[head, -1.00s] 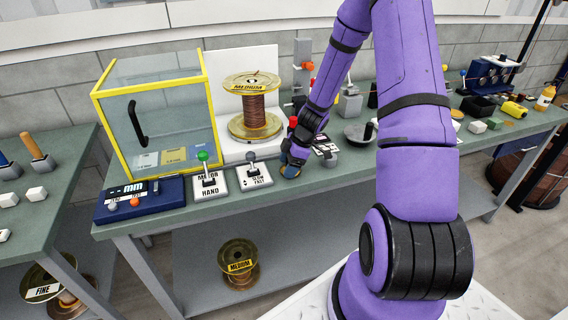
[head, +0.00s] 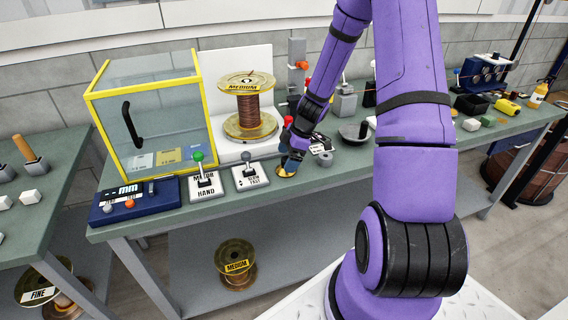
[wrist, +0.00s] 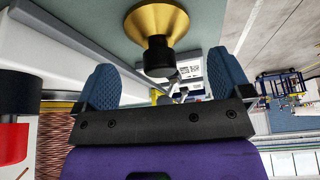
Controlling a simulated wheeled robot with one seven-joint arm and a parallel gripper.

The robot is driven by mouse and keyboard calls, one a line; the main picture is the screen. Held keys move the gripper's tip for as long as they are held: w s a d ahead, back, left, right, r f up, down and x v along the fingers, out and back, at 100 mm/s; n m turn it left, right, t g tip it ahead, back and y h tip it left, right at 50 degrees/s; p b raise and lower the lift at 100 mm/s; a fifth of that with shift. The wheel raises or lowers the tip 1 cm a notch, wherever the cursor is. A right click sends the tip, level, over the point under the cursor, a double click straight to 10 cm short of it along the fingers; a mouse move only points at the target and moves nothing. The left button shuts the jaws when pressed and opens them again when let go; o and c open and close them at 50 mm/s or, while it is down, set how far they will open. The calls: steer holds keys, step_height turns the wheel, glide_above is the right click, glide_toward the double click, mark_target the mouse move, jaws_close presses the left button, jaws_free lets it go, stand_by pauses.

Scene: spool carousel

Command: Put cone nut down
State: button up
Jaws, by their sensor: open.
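The cone nut, a gold cone with a black hub, stands on the green bench top near its front edge. In the head view the gold part of the cone nut (head: 286,172) shows just below my gripper (head: 292,161). In the wrist view the cone nut (wrist: 151,20) is at the top centre, just beyond my open gripper (wrist: 162,75). Its blue fingers are spread wide on either side, with a clear gap to the black hub. The far side of the cone nut is hidden.
Left of my gripper are the slow/fast lever box (head: 250,176) and the motor/hand lever box (head: 206,182). A copper spool (head: 249,108) stands behind them, beside a yellow-framed guard (head: 151,115). A small grey cylinder (head: 325,159) stands close on the right.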

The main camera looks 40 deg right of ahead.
steer(key=v, duration=0.8)
steer(key=s+a+r+m+h, duration=0.2)
steer(key=s+a+r+m, duration=0.15)
steer(key=a+r, duration=0.4)
steer(key=s+a+r+m+h, duration=0.15)
steer(key=s+a+r, duration=0.25)
steer(key=r, duration=0.7)
steer(key=s+a+r+m+t, duration=0.1)
steer(key=s+r+m, duration=0.3)
steer(key=s, duration=0.4)
steer(key=s+a+r+m+t, duration=0.2)
steer(key=s+a+r+m, duration=0.2)
steer(key=s, duration=0.5)
steer(key=shift+r+h, duration=0.45)
steer(key=shift+r, duration=0.35)
